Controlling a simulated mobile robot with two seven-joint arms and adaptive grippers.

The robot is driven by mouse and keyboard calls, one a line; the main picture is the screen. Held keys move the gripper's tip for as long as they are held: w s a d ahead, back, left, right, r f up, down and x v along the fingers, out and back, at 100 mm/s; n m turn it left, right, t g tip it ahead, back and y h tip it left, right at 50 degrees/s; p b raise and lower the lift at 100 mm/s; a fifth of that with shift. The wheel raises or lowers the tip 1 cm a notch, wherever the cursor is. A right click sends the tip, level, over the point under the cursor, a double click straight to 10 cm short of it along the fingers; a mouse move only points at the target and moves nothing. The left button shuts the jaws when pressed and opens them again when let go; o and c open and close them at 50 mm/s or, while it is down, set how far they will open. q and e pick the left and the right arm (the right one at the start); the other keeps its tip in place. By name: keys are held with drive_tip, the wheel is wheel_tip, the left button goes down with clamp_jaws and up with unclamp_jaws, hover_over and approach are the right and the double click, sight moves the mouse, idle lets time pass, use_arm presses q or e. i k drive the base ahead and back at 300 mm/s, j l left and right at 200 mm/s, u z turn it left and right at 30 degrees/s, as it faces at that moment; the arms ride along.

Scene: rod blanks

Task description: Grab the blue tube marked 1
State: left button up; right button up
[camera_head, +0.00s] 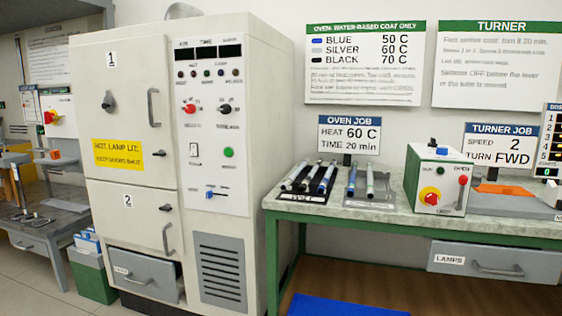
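Several slim tubes lie on a black tray (306,196) at the left end of the green bench. The leftmost one, a tube with blue and pale parts (293,177), lies beside dark tubes (326,179). A grey tray (384,204) to the right holds a blue tube (352,181) and a silver-grey tube (370,181). Any number on the tubes is too small to read, so I cannot tell which is marked 1. Neither of my grippers is in view.
A tall white oven cabinet (234,120) stands left of the bench (400,217), its lower drawer (145,276) partly open. A control box (438,182) with red and green buttons stands right of the trays. Job signs (349,134) stand behind. A blue mat (345,306) lies in front.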

sight(323, 184)
drive_tip(key=i+l+u, duration=0.1)
drive_tip(key=l+u, duration=0.15)
drive_tip(key=l, duration=0.3)
drive_tip(key=l+u, duration=0.25)
drive_tip(key=l, duration=0.25)
drive_tip(key=l+u, duration=0.25)
drive_tip(key=l, duration=0.85)
drive_tip(key=k+l, duration=0.1)
drive_tip(key=l, duration=2.05)
